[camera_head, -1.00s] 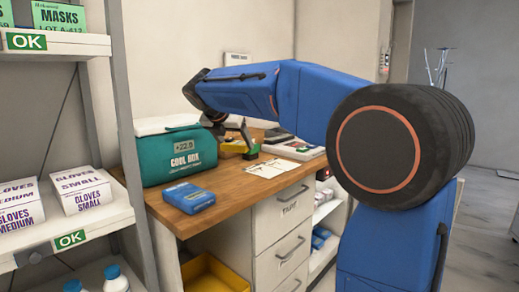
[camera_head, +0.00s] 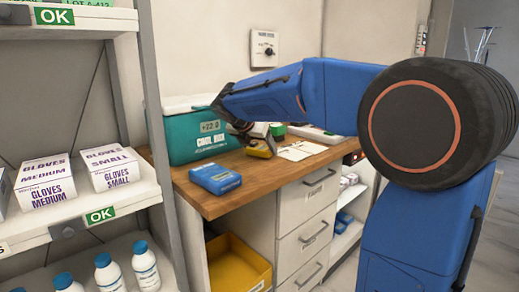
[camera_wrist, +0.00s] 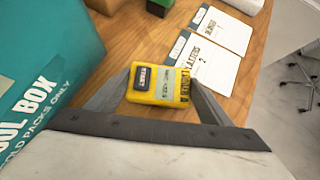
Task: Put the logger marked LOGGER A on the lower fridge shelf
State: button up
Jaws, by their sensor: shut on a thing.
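My gripper (camera_wrist: 162,86) is shut on a small yellow logger (camera_wrist: 152,97), one finger on each side of it. In the head view the yellow logger (camera_head: 260,152) shows under my gripper (camera_head: 255,140), at the wooden desk (camera_head: 240,200). I cannot tell whether it still touches the desk.
A teal cool box (camera_head: 190,140) stands left of my gripper, close by. A blue device (camera_head: 215,178) lies near the desk's front edge. Paper sheets (camera_wrist: 215,45) and a green object (camera_wrist: 158,7) lie beyond the logger. A shelf rack (camera_head: 140,100) stands at left.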

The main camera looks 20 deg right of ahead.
jog(key=shift+f, duration=0.3)
jog(key=shift+f, duration=0.15)
jog(key=o, duration=1.3)
jog(key=shift+c, duration=0.2)
